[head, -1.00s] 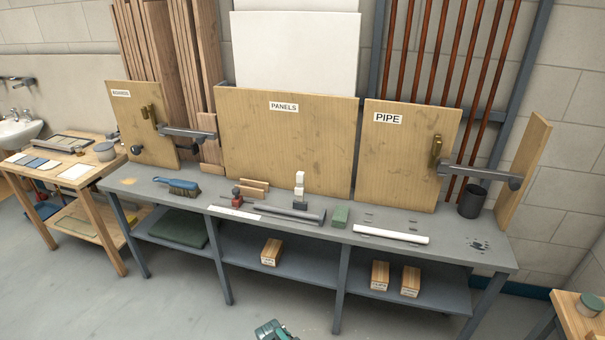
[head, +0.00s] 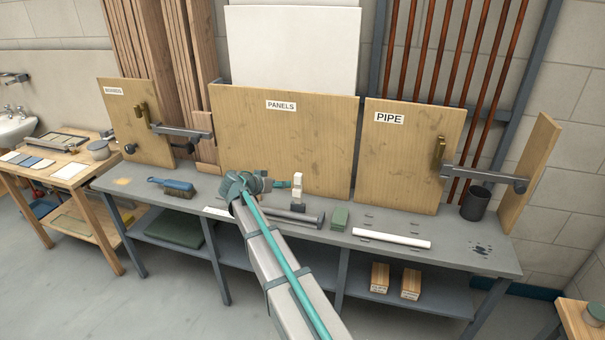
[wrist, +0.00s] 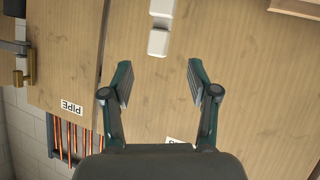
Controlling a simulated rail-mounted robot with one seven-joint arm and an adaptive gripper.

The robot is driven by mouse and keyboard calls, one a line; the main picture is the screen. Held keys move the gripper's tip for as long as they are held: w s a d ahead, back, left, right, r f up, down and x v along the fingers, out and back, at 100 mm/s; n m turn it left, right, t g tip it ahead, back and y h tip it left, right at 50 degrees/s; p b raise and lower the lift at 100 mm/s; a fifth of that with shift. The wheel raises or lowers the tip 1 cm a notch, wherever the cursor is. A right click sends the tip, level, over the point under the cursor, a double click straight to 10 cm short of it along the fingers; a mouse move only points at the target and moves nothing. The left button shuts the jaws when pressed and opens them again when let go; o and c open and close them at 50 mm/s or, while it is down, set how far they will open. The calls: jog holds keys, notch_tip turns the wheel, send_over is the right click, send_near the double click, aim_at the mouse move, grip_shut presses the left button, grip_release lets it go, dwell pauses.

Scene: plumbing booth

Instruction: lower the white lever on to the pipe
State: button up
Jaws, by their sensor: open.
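An upright white piece in two blocks (head: 298,182), which looks like the white lever, stands over a dark block on the bench; I cannot make out its hinge. A grey pipe (head: 308,217) lies beside its foot, partly hidden by my arm. My gripper (head: 286,184) is left of the white piece and close to it. In the wrist view my gripper (wrist: 160,76) is open and empty, and the white piece (wrist: 158,42) shows just beyond the fingertips, in line with the gap. I cannot tell whether they touch.
Behind stands the PANELS board (head: 245,115). A brush (head: 172,187) lies at left, a dark cup (head: 475,203) stands at right. Bench around the white tube is mostly clear.

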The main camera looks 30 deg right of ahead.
aim_at(297, 175)
jog(key=w+d+m+p, duration=0.1)
jog(key=d, duration=0.2)
jog(key=w+d+f+m+p, duration=0.1)
jog(key=w+d, duration=0.1)
jog(key=d, duration=0.1)
jog(key=w+d+m+h+p, duration=0.1)
jog(key=w+d, duration=0.1)
jog(key=d, duration=0.1)
jog(key=shift+f, duration=0.4)
jog(key=shift+w+d+f+p, duration=0.15)
jog(key=shift+d+f+p, duration=0.25)
jog(key=shift+d, duration=0.2)
grip_shut()
